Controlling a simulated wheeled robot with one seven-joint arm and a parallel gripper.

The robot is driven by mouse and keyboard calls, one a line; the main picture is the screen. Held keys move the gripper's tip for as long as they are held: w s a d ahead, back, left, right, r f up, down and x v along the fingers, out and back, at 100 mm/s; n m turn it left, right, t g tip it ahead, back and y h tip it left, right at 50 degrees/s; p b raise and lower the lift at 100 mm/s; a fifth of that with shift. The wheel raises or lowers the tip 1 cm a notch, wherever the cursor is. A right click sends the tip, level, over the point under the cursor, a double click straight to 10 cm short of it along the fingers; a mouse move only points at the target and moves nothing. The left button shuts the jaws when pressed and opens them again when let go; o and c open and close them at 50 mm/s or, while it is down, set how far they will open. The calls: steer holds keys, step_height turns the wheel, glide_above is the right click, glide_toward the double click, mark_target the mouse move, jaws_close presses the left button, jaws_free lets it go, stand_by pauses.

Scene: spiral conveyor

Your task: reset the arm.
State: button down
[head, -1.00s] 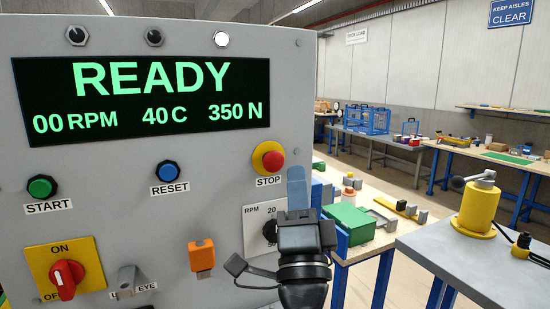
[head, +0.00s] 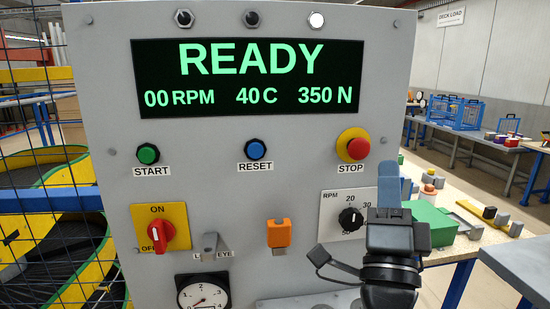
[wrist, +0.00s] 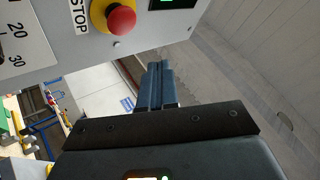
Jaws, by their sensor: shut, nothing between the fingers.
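My gripper (head: 390,187) is in front of the lower right of the grey control panel (head: 230,190). Its blue fingers point up and are shut with nothing between them. They stand to the right of the RPM dial (head: 351,219) and below and right of the red STOP button (head: 358,149). In the wrist view my gripper's fingers (wrist: 158,85) are together, and the STOP button (wrist: 121,19) shows above and to the left. The panel display (head: 249,78) reads READY, 00 RPM, 40 C, 350 N.
The panel also carries a green START button (head: 148,154), blue RESET button (head: 255,150), red ON/OFF switch (head: 155,236), orange part (head: 278,233) and round gauge (head: 203,297). A green box (head: 433,224) sits on a bench at right. A black mesh fence (head: 30,120) stands at left.

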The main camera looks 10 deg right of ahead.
steer(key=s+d+f+n+g+y, duration=0.1)
steer(key=s+f+n+g+y, duration=0.1)
steer(key=s+f+n+y, duration=0.95)
steer(key=s+f+n+g+h, duration=0.1)
steer(key=s+f+n+g, duration=0.2)
steer(key=s, duration=1)
steer(key=s+f+n+g, duration=0.4)
steer(key=s+f, duration=0.5)
steer(key=s, duration=0.4)
steer(key=shift+s+a+f+n+h, duration=0.2)
steer(key=shift+s+a+n+h, duration=0.15)
steer(key=shift+n, duration=0.3)
